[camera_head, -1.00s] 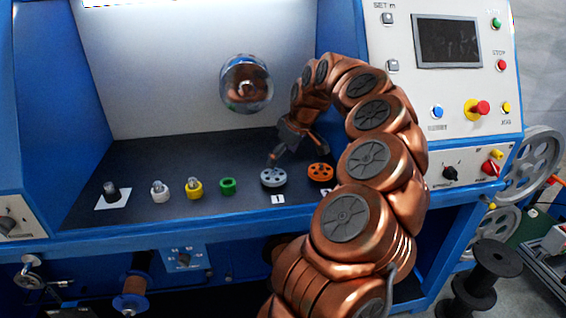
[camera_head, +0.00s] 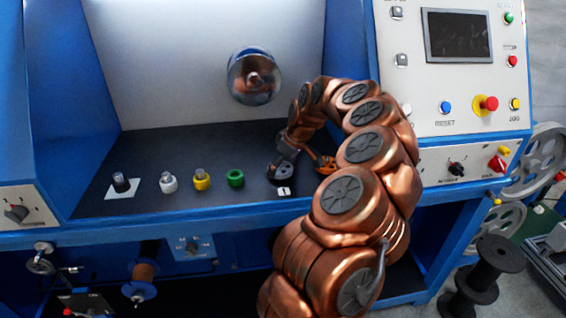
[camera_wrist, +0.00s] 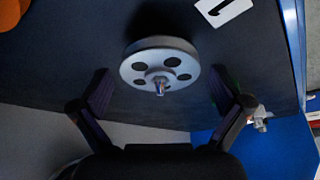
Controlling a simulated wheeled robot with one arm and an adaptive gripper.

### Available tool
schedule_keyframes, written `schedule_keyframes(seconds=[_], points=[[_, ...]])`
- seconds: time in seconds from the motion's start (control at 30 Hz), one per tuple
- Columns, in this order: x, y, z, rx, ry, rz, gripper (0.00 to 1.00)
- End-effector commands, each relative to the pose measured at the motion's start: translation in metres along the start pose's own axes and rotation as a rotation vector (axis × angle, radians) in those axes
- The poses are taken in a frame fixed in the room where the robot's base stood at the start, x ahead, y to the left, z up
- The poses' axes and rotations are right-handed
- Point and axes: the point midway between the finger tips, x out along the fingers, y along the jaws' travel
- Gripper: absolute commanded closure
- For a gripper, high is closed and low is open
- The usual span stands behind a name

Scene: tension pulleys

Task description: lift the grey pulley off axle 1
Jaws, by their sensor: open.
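The grey pulley (camera_wrist: 140,60) is a flat disc with several round holes, on a thin metal axle tip (camera_wrist: 160,88) at its centre. In the wrist view it lies between and slightly beyond the open fingers of my gripper (camera_wrist: 161,76), with a gap on both sides. In the head view my gripper (camera_head: 283,166) is over the pulley's place and mostly hides it. The white label "1" (camera_wrist: 222,10) lies flat beside the pulley; it also shows in the head view (camera_head: 284,191).
An orange pulley (camera_head: 326,164) sits just right of my gripper, partly behind my arm. To the left stand a green ring (camera_head: 236,178), a yellow piece (camera_head: 202,180), a white piece (camera_head: 168,183) and a black knob on a white square (camera_head: 121,184).

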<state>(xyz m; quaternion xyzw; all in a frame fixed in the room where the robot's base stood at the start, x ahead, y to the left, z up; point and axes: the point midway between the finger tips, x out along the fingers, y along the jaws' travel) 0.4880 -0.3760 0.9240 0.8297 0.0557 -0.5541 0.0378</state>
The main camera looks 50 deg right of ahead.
Motion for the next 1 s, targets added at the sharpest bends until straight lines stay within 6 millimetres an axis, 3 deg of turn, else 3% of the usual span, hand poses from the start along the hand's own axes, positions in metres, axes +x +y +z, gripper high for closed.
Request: schedule_keyframes(seconds=[0.07,0.67,1.0], points=[[0.0000,0.0000,0.0001,0.000,0.000,0.000,0.00],[0.0001,-0.0005,0.0003,0.000,-0.001,-0.002,0.61],[-0.0026,-0.0005,-0.0010,0.000,0.000,-0.002,0.61]])
